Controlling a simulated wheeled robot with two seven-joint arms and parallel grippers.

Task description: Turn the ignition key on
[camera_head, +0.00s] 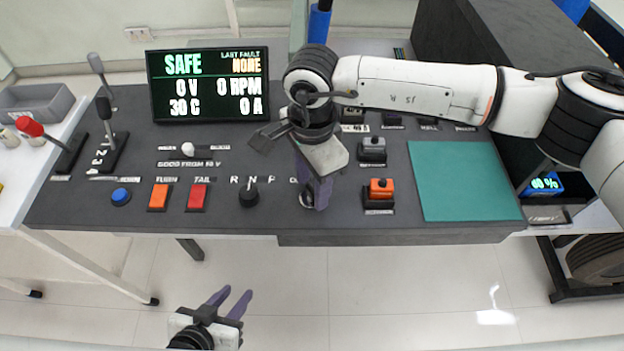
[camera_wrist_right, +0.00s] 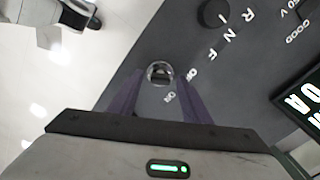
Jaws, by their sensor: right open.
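The ignition switch (camera_wrist_right: 160,72) shows in the right wrist view as a round silver ring with a dark centre, set in the dark panel. It lies between the two purple fingertips of my right gripper (camera_wrist_right: 158,85), which are spread either side of it; I cannot tell whether they touch it. In the head view my right gripper (camera_head: 315,198) points down at the panel, right of the gear knob, and mostly hides the switch. My left gripper (camera_head: 229,299) is open and empty, over the floor in front of the console.
The console (camera_head: 330,220) carries a black gear knob (camera_head: 248,194), a red button (camera_head: 198,197), an orange button (camera_head: 158,197) and an orange rocker (camera_head: 381,188). A display (camera_head: 208,84) reading SAFE stands behind. A green mat (camera_head: 465,180) lies clear at right.

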